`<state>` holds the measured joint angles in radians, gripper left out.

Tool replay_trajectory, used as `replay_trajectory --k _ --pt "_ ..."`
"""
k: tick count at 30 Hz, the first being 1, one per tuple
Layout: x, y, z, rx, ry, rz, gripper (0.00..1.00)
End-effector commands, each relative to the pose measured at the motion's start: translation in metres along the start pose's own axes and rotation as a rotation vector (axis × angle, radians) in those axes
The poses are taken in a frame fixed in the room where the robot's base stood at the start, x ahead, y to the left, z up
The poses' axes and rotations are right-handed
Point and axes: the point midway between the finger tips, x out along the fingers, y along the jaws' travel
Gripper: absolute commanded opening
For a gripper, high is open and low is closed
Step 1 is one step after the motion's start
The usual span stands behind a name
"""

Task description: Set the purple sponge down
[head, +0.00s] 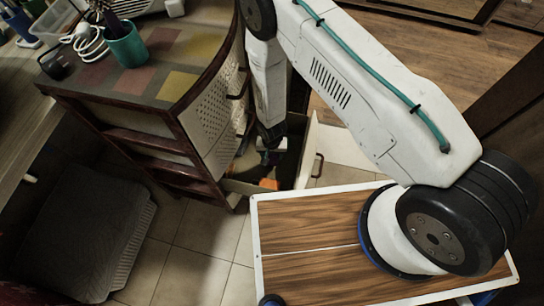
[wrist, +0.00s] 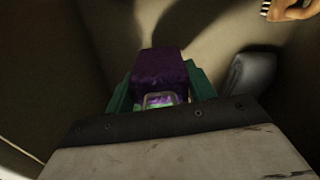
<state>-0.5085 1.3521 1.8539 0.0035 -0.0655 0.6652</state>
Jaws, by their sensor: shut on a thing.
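The purple sponge (wrist: 163,68) is a dark purple block in the wrist view. It sits between the green fingers of my gripper (wrist: 162,88), which is shut on it. In the head view, my gripper (head: 271,140) hangs down at the open drawer (head: 304,158) of the cabinet; the sponge is too small and dark there to make out clearly. In the wrist view, pale walls and a shadowed floor surround the sponge. I cannot tell whether its underside touches the floor.
An orange thing (head: 268,184) lies low in the drawer. A grey rounded thing (wrist: 250,72) is right of the sponge in the wrist view, with a tan thing (wrist: 290,9) in the top right corner. The cabinet (head: 205,125) stands left of my arm, with a teal cup (head: 127,46) on top.

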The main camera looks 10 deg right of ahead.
Motion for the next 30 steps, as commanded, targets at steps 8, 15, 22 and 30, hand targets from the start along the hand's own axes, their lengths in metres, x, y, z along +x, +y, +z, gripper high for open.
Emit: replay_trajectory --k 8,15,22,30 --pt "0.023 0.000 0.000 0.000 0.000 0.000 0.29" --pt "0.026 0.000 0.001 0.000 -0.001 0.001 0.29" --pt "0.025 0.000 0.001 -0.001 -0.001 0.001 0.78" --pt "0.015 -0.001 0.000 -0.001 0.000 0.000 0.78"
